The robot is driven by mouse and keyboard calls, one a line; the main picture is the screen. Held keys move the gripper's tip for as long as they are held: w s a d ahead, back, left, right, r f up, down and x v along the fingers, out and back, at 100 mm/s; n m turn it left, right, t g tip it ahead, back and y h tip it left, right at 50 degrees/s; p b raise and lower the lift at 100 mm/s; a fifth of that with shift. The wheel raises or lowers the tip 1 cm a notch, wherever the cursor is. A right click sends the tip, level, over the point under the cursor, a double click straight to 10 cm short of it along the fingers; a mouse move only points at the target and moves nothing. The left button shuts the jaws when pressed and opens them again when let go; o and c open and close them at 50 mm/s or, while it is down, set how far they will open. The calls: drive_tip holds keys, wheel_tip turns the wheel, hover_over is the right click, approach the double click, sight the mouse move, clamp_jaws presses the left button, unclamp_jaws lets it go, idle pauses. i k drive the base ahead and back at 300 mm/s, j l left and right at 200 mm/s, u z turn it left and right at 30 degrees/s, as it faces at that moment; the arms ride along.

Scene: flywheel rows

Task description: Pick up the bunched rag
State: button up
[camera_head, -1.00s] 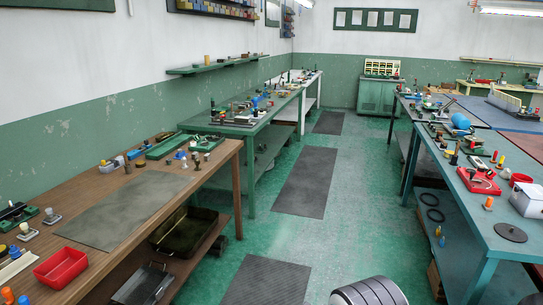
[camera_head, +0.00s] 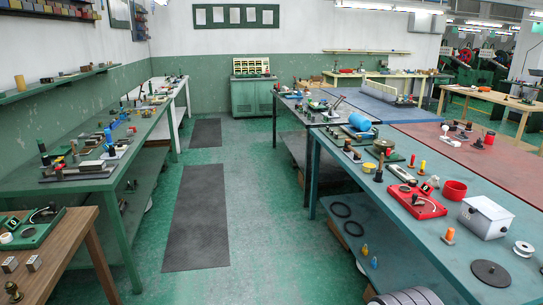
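I cannot make out a bunched rag for certain in the head view. A small blue item (camera_head: 108,137) stands among tools on the green bench (camera_head: 75,188) at the left, but it is too small to identify. My gripper is not in view.
A green floor aisle (camera_head: 255,255) with dark mats (camera_head: 197,215) runs between the benches to a green cabinet (camera_head: 253,97). A brown wooden table corner (camera_head: 60,245) is at lower left. The right bench carries a red tray (camera_head: 415,200), a white box (camera_head: 487,217) and a dark disc (camera_head: 491,273).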

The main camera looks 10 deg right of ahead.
sight(433, 182)
drive_tip(key=i+j+z, duration=0.2)
drive_tip(key=i, duration=1.55)
drive_tip(key=i+z, duration=0.25)
drive_tip(key=i, duration=0.3)
drive_tip(key=i+j+z, duration=0.1)
drive_tip(key=i+z, duration=0.2)
drive_tip(key=i, duration=0.25)
drive_tip(key=i+l+z, duration=0.1)
drive_tip(key=z, duration=0.3)
drive_tip(key=i+z, duration=0.25)
drive_tip(key=z, duration=0.15)
drive_tip(key=i+z, duration=0.2)
drive_tip(key=z, duration=0.2)
drive_tip(key=i+j+z, duration=0.15)
drive_tip(key=z, duration=0.25)
drive_tip(key=i+z, duration=0.3)
